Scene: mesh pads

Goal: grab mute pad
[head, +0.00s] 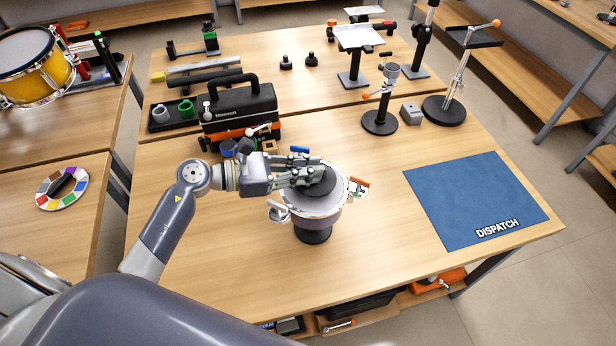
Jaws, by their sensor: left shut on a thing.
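The mute pad (320,188) looks like a dark grey round disc. It sits at the top of a small silver drum (318,214) that stands on a dark round base. My left gripper (316,175) reaches in from the left over the drum and is shut on the pad. The fingers hide the pad's upper left part. I cannot tell whether the pad still touches the drum head. My right gripper is not in view.
A blue mat marked DISPATCH (475,200) lies at the right of the table. A black and orange toolbox (240,112) stands behind my left arm. A round-based stand (380,122) and a grey block (411,113) are behind the drum. The front table area is clear.

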